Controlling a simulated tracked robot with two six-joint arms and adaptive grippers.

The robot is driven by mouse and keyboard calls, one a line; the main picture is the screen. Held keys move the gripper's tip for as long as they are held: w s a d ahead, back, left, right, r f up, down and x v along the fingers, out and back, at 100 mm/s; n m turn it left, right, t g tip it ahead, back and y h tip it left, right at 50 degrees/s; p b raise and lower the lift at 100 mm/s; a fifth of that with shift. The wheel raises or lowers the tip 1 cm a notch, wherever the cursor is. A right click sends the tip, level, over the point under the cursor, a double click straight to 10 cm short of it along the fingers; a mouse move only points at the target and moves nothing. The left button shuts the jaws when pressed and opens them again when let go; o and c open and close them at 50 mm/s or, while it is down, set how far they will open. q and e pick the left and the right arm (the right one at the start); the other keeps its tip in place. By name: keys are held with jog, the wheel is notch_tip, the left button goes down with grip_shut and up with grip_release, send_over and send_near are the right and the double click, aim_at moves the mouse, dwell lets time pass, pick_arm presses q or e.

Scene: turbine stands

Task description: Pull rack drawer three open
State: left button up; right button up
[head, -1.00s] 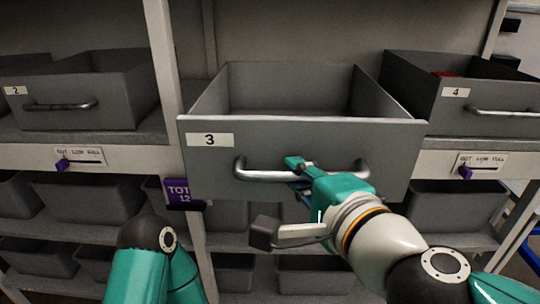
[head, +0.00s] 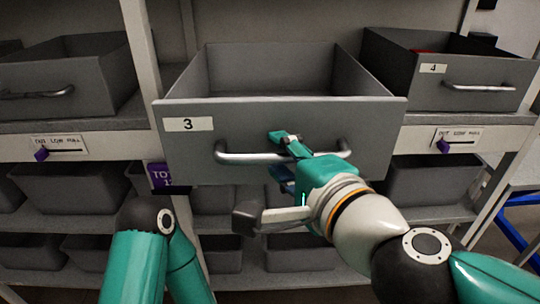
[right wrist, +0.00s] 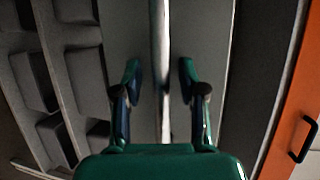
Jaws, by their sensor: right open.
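Drawer three (head: 187,124) is a grey bin with a white "3" label, standing out from the rack with its empty-looking inside showing. Its silver bar handle (head: 240,157) runs across the front. My right gripper (head: 290,145) is at the handle's middle and right part, one teal finger above the bar. In the right wrist view the handle (right wrist: 160,70) runs between the two spread fingers of my right gripper (right wrist: 160,80), with gaps on both sides. My left gripper is not in view; only part of my left arm shows at the lower left.
Drawer four (head: 455,75) is at the right and another grey drawer (head: 70,85) at the left, both with bar handles. A rack post (head: 143,60) stands left of drawer three. Grey bins (head: 75,185) fill the lower shelves. An orange panel (right wrist: 292,75) shows in the right wrist view.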

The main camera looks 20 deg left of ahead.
jog(key=shift+d, duration=0.25)
jog(key=shift+s+d+r, duration=0.1)
jog(key=shift+s+d, duration=0.05)
jog(key=shift+s, duration=0.05)
jog(key=v, duration=1.1)
jog(key=shift+s, duration=0.15)
